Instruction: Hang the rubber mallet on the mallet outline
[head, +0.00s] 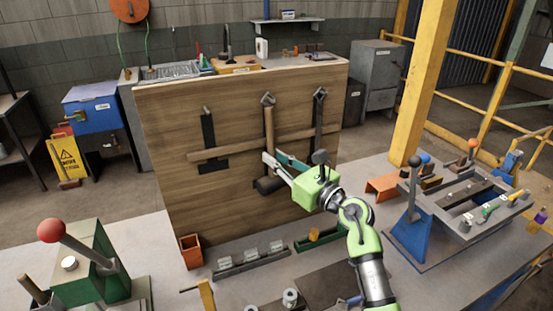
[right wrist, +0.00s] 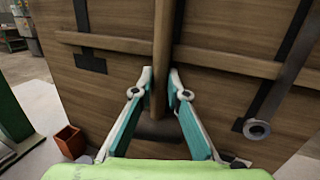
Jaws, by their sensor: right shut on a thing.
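The rubber mallet has a wooden handle (head: 268,126) and a dark head (head: 268,185). It is upright with its head down, in front of the middle of the upright wooden board (head: 180,205). My right gripper (head: 272,160) is shut on the handle just above the head; the wrist view (right wrist: 160,88) shows a finger on each side. A black outline strip (right wrist: 179,30) shows beside the handle. A hook (head: 268,98) is at the handle's top; I cannot tell whether the mallet hangs on it. My left gripper is out of view.
A black outline (head: 208,140) with a bare peg is on the board's left. A grey wrench-like tool (head: 319,115) hangs at right. A wooden rail (head: 232,147) crosses the board. An orange bin (head: 191,250) and a grey rack (head: 250,262) stand below.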

